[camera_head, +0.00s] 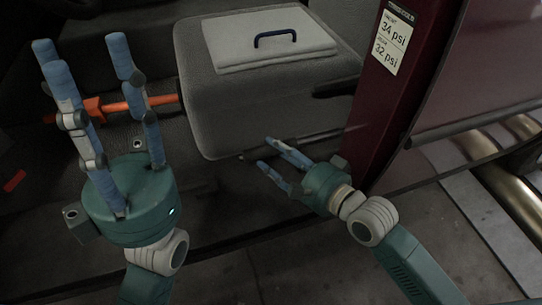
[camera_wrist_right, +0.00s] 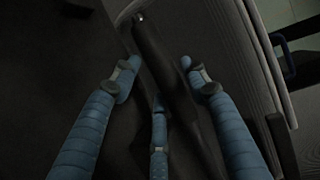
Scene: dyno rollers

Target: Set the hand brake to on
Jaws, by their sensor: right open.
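A dark lever, likely the hand brake (camera_wrist_right: 165,62), lies beside the grey seat in the right wrist view, with a small light tip at its far end. My right gripper (camera_wrist_right: 158,72) is open, with its blue fingers on both sides of the lever; contact is not clear. In the head view my right gripper (camera_head: 264,152) is low by the seat's front lower edge, and the lever is hard to make out there. My left gripper (camera_head: 82,45) is open, fingers pointing up, further left.
The grey seat (camera_head: 250,110) carries a flat panel with a dark blue handle (camera_head: 275,38). An orange bar (camera_head: 150,101) passes by my left fingers. A dark red door pillar (camera_head: 375,115) with a tyre pressure label stands right. Metal rollers (camera_head: 515,200) lie beyond.

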